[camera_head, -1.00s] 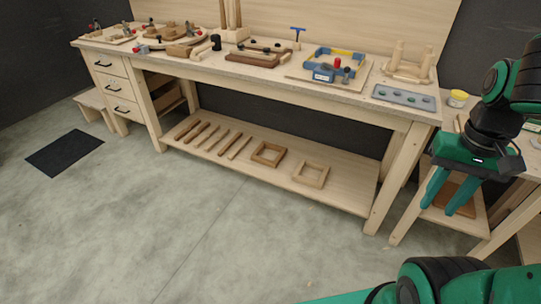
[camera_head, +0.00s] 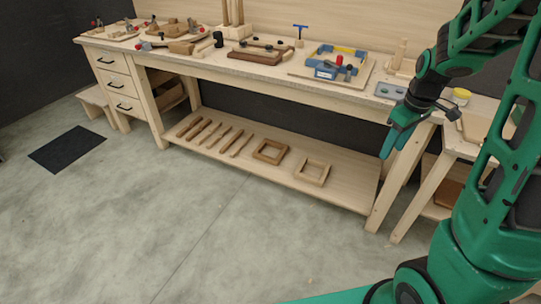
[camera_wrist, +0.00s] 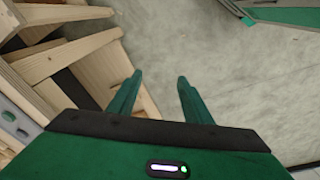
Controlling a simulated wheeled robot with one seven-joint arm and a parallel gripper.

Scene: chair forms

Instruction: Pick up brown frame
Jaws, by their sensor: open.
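A brown square frame (camera_head: 269,151) lies flat on the lower shelf of the workbench, right of a row of wooden sticks. A paler square frame (camera_head: 312,171) lies to its right on the same shelf. My gripper (camera_head: 386,150) hangs in front of the bench's right end, to the right of both frames and above the shelf. In the wrist view the two green fingers (camera_wrist: 158,85) stand apart with nothing between them. Neither frame shows clearly in the wrist view.
The workbench shelf (camera_head: 340,193) has several wooden sticks (camera_head: 217,135) at its left. Bench legs (camera_head: 399,180) stand near my gripper. The benchtop holds clamps and jigs, such as a blue one (camera_head: 325,68). The concrete floor (camera_head: 200,230) in front is clear.

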